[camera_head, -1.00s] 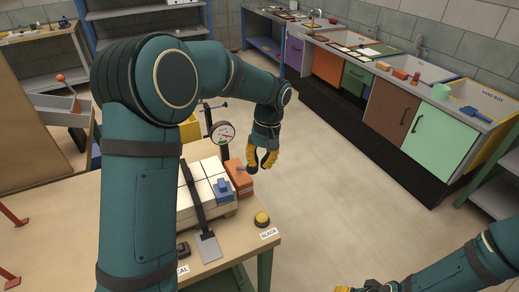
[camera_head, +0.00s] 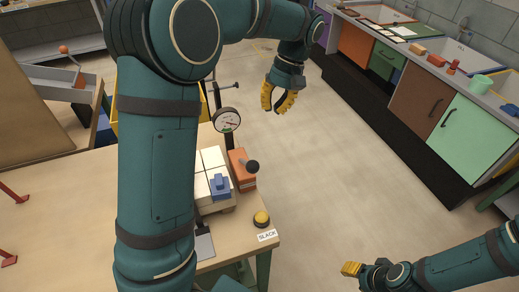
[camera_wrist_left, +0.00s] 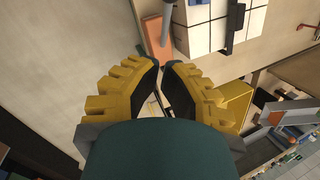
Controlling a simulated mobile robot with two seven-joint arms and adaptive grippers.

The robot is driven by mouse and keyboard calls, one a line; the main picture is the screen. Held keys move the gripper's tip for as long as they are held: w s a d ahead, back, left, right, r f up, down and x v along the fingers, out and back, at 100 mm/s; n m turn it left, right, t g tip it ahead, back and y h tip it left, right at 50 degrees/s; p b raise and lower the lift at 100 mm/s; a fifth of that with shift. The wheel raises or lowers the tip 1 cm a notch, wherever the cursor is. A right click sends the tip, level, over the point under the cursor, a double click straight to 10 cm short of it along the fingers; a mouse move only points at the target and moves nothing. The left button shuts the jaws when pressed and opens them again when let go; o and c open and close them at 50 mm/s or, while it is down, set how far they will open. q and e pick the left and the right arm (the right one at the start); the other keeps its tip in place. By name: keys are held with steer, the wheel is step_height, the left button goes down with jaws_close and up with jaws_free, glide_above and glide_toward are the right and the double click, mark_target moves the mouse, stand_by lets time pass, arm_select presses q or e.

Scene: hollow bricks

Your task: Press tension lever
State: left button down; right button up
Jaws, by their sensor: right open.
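The tension lever, a dark rod with a round knob (camera_head: 252,166), stands at an orange block (camera_head: 240,180) on the table's right edge. The orange block (camera_wrist_left: 152,28) also shows at the top of the left wrist view. Beside it, white bricks (camera_head: 212,162) carry a blue piece (camera_head: 220,186). A round gauge (camera_head: 228,121) stands behind; its reading is too small to tell. My left gripper (camera_head: 278,104) is empty, fingers apart with a narrow gap, clear of the lever and beyond the table edge. My right gripper (camera_head: 352,270) is open at the lower right, far from the lever.
A yellow button (camera_head: 261,218) and a "SLACK" label (camera_head: 267,235) sit at the table's front right corner. My left arm hides much of the table (camera_head: 75,220). Open floor (camera_head: 340,170) lies between the table and the cabinets (camera_head: 425,100).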

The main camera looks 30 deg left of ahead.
arm_select(q)
steer(key=s+f+b, duration=0.2)
steer(key=s+f, duration=0.3)
steer(key=f, duration=0.6)
steer(key=shift+s+a+f, duration=0.35)
steer(key=shift+s+a, duration=0.05)
arm_select(e)
steer(key=shift+f, duration=1.1)
steer(key=shift+s, duration=0.1)
arm_select(q)
steer(key=s+d+f+t+y+b, duration=0.2)
steer(key=s+d+f+y+b, duration=0.1)
steer(key=f+b, duration=0.5)
steer(key=shift+s+d+n+b, duration=0.3)
steer(key=shift+s+d+b, duration=0.2)
steer(key=shift+d+b, duration=0.45)
arm_select(e)
step_height(320, 180, down, 10)
steer(key=s, duration=0.1)
steer(key=shift+a+g, duration=0.2)
steer(key=shift+g, duration=0.1)
arm_select(q)
steer(key=shift+a+f, duration=0.1)
